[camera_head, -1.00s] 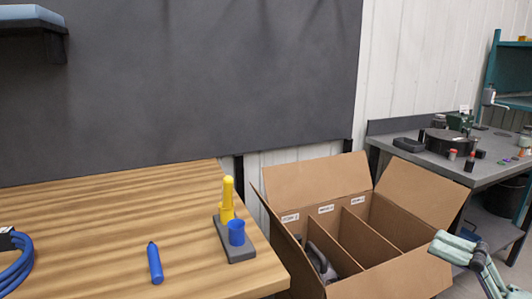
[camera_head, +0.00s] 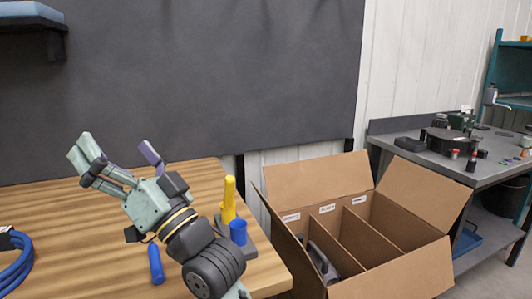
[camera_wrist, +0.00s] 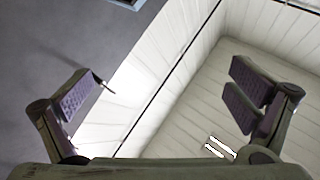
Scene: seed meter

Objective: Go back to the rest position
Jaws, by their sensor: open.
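My gripper (camera_head: 118,158) is raised above the wooden table at the left in the head view, fingers pointing up and to the left. It is open and empty. In the wrist view its two fingers (camera_wrist: 165,105) stand wide apart, with only wall and ceiling surfaces beyond them. A dark grey tool (camera_head: 322,262) lies in the left compartment of the cardboard box (camera_head: 408,272), away from my gripper.
A stand holds a yellow piece (camera_head: 229,196) and a blue cup (camera_head: 238,232). A coiled blue cable (camera_head: 18,265) lies at the left edge. A grey workbench (camera_head: 430,158) stands at the right.

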